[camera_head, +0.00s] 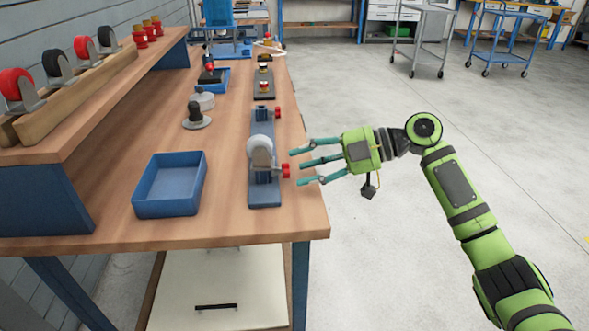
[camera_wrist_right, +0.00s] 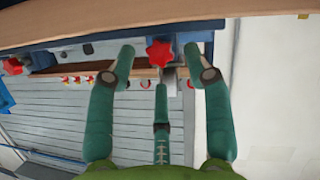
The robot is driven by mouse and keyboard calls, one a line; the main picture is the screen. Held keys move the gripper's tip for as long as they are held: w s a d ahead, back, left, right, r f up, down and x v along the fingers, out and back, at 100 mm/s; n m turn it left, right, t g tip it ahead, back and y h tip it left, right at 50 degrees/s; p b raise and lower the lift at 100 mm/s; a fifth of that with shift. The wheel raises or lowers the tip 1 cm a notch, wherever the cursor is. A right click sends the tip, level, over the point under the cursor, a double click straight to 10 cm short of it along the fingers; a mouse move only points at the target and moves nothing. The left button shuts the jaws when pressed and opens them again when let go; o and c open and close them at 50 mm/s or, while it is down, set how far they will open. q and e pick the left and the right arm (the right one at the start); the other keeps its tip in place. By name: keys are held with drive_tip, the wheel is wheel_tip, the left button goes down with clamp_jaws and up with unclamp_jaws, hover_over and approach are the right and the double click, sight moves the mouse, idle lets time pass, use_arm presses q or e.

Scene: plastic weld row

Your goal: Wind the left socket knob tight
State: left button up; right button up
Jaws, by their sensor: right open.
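A blue fixture (camera_head: 264,190) lies along the right edge of the wooden bench, with a pale grey round part on it. A near red knob (camera_head: 285,171) and a far red knob (camera_head: 277,111) stick out of its right side. I cannot tell which is the left one. My right gripper (camera_head: 300,166) is open and empty, its teal fingers pointing at the near knob. In the right wrist view a star-shaped red knob (camera_wrist_right: 159,52) sits between the fingertips, apparently untouched. Another red knob (camera_wrist_right: 12,66) is at the far left there. My left gripper is not in view.
A blue tray (camera_head: 147,205) and a dark knob on a grey disc (camera_head: 196,117) stand left of the fixture. A second fixture (camera_head: 264,84) lies behind it. A raised shelf (camera_head: 100,105) carries caster wheels. The floor right of the bench is clear nearby.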

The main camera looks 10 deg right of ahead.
sight(286, 171)
drive_tip(key=shift+x, duration=1.25)
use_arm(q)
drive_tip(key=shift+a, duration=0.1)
use_arm(e)
clamp_jaws()
drive_tip(key=shift+r+m+g+p, duration=0.1)
drive_tip(key=shift+m+g+p, duration=0.4)
drive_tip(key=shift+p, duration=0.45)
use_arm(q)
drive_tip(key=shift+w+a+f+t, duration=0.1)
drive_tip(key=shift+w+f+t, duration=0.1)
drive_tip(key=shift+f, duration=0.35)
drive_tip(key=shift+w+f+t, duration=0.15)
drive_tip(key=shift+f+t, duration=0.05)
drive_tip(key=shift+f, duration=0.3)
use_arm(e)
drive_tip(key=shift+f+m, duration=0.25)
drive_tip(key=shift+m, duration=0.25)
unclamp_jaws()
